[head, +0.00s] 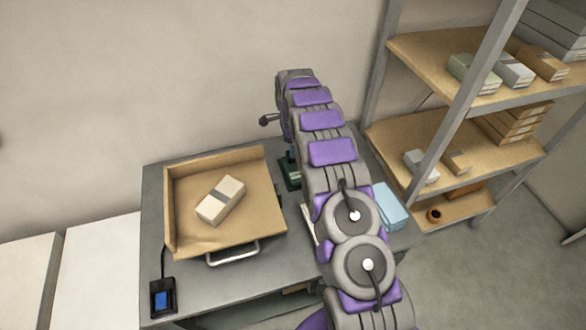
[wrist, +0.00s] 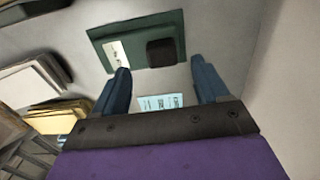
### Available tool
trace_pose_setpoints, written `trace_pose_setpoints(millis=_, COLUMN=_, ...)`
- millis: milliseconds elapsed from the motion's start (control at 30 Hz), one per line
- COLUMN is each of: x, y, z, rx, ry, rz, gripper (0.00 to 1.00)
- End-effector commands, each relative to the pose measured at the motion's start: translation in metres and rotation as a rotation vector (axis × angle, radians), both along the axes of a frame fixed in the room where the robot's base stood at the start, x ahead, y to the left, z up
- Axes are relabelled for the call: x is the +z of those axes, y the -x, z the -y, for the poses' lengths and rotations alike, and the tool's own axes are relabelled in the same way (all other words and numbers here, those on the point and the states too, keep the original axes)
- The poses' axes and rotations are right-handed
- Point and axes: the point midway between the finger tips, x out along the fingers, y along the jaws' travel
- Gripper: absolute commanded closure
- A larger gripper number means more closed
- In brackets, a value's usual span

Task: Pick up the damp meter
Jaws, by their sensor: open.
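My gripper (wrist: 160,67) is open in the wrist view, its two dark blue fingers apart with nothing held between them. Just beyond the fingertips is a dark green flat item (wrist: 108,37) with a black block and a white label. A pale blue panel (wrist: 160,103) with printed text shows between the fingers. In the head view, a dark green item (head: 291,172) shows partly behind my arm on the table, and my gripper is hidden. A black handset with a blue screen (head: 162,300) lies at the table's front left. I cannot tell for certain which is the damp meter.
A wooden tray (head: 180,235) holding a pale banded block (head: 220,200) stands on the grey table (head: 152,200). A light blue box (head: 390,207) is at the table's right. Shelves (head: 440,125) with boxes stand at the right. The wall is close behind the table.

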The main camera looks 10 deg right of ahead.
Motion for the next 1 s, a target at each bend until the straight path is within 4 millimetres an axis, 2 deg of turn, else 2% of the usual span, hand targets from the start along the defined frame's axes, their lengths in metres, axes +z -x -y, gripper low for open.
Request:
trace_pose_setpoints(millis=300, x=-0.045, y=-0.003, z=0.001, rx=0.000, ry=-0.001, rz=-0.001, gripper=0.26)
trace_pose_setpoints(millis=567, x=-0.047, y=-0.003, z=0.000, rx=0.001, ry=-0.001, rz=0.001, gripper=0.26)
trace_pose_setpoints(millis=1000, x=-0.047, y=-0.003, z=0.000, rx=0.001, ry=-0.001, rz=0.000, gripper=0.67)
